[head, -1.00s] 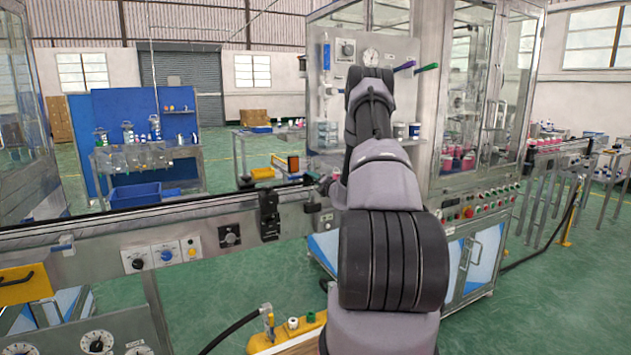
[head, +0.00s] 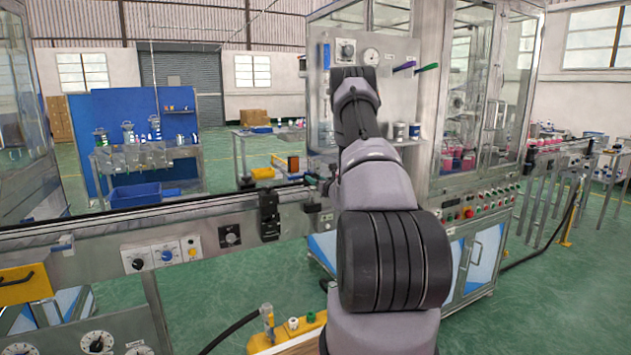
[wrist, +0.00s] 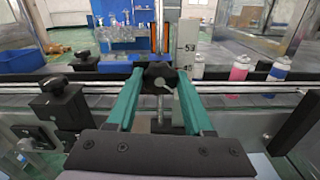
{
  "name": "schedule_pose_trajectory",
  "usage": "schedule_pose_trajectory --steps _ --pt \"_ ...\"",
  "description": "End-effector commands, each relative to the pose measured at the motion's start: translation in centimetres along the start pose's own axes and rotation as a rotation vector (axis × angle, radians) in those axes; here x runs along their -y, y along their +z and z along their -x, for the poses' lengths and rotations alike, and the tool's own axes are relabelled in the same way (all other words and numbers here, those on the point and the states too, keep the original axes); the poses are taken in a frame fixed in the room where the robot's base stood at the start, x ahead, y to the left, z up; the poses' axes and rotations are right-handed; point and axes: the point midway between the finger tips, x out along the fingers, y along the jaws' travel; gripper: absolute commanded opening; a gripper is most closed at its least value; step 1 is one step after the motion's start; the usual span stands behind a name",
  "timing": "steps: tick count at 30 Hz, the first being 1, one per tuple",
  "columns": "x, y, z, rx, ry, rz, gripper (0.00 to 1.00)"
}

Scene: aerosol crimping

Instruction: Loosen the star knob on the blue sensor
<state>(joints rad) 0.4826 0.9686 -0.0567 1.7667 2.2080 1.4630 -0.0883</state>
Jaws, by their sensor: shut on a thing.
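A black star knob (wrist: 159,77) shows in the middle of the wrist view, in front of the conveyor. My gripper (wrist: 158,82) has two teal fingers, one on each side of the knob, and is shut on it. A light lever-like mark shows on the knob's near face. A post with a printed scale (wrist: 187,48) stands just behind the knob. I cannot make out a blue sensor body for sure; the knob and fingers cover what lies behind. In the head view my arm hides the knob.
The conveyor rail (wrist: 60,90) runs across behind the knob. Black clamp blocks (wrist: 58,102) stand on the left. Pink and blue cans (wrist: 240,68) stand on the belt at right. A glass-fronted machine (head: 470,100) stands right of my arm.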

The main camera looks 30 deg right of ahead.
Motion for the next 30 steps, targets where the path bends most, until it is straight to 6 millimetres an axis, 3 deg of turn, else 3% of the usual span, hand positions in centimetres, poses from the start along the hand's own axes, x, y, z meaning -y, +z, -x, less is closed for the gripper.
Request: schedule_pose_trajectory --steps 15,30 --pt "-0.05 -0.12 0.04 -0.002 0.0 0.458 0.0" --pt "-0.03 -0.11 0.07 -0.002 0.0 0.673 0.0"
